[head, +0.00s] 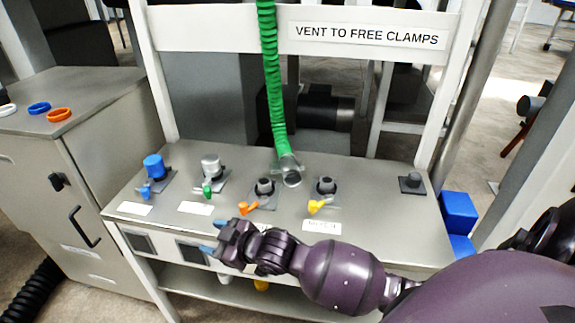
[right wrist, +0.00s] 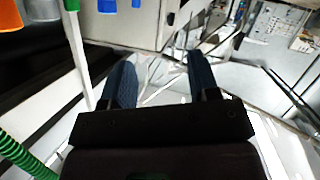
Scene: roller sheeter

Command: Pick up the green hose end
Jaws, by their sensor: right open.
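The green hose (head: 270,75) hangs from above over the bench. Its end is a clear, greyish flared cuff (head: 287,163) with a dark round mouth, close above the bench top near the back; I cannot tell whether it touches. In the right wrist view a piece of green hose (right wrist: 25,158) shows at the lower left. My right gripper (head: 213,238) is at the bench's front edge, left of and nearer than the hose end, apart from it. In the right wrist view its two dark blue fingers (right wrist: 160,80) are spread with nothing between them. My left gripper is not in view.
The bench (head: 235,165) carries several ports with blue, green, orange and yellow levers (head: 317,207). A white frame with a "VENT TO FREE CLAMPS" sign (head: 367,36) stands behind. A cabinet (head: 70,150) is at left, blue boxes (head: 458,212) at right.

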